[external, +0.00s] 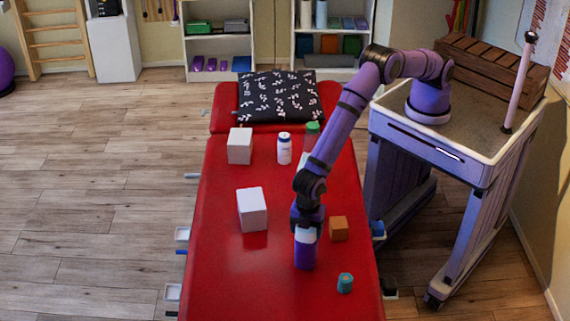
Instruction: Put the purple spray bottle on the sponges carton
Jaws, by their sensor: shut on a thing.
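The purple spray bottle (305,256) has a purple body and a pale top. It is upright near the front middle of the red treatment table. My gripper (306,232) points down and is shut on the bottle's top; the fingers are small and partly merge with it. I cannot tell whether the bottle's base touches the table. No lettering shows, so I cannot tell which is the sponges carton.
An orange-brown block (338,228) stands just right of my gripper. A teal small item (345,283) is at front right. The red table (222,275) is clear at front left.

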